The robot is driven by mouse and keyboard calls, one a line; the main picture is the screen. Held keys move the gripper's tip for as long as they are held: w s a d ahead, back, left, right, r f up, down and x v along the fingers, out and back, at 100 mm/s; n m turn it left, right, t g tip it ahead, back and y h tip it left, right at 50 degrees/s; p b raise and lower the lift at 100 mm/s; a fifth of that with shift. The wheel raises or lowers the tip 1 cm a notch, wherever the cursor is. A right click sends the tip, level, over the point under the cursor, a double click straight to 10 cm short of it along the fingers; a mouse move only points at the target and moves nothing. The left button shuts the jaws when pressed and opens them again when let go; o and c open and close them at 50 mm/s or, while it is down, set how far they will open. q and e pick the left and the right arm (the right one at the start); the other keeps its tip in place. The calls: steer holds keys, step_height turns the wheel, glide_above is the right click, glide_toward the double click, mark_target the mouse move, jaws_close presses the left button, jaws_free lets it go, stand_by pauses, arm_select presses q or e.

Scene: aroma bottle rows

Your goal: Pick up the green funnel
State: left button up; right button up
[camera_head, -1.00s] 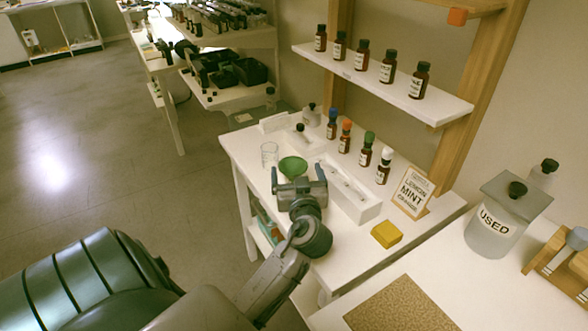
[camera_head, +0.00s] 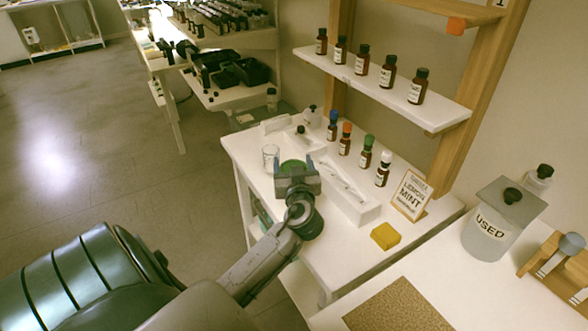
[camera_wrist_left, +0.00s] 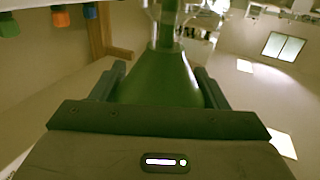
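The green funnel (camera_head: 293,166) is at the left part of the white table, beside a clear glass beaker (camera_head: 271,157). My left gripper (camera_head: 295,164) has its two fingers on either side of the funnel, close against its wide part. In the left wrist view the funnel (camera_wrist_left: 160,80) fills the space between the fingers, its narrow stem pointing away from the camera. The gripper looks shut on it. I cannot tell whether the funnel is clear of the table. The right gripper is not in view.
A white tray (camera_head: 354,207) and several capped brown bottles (camera_head: 365,152) stand right of the funnel. A mint sign (camera_head: 411,195) and a yellow sponge (camera_head: 385,236) are farther right. A shelf (camera_head: 385,88) with more bottles hangs above. The table's front strip is clear.

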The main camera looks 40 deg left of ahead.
arm_select(q)
steer(key=c, duration=0.5)
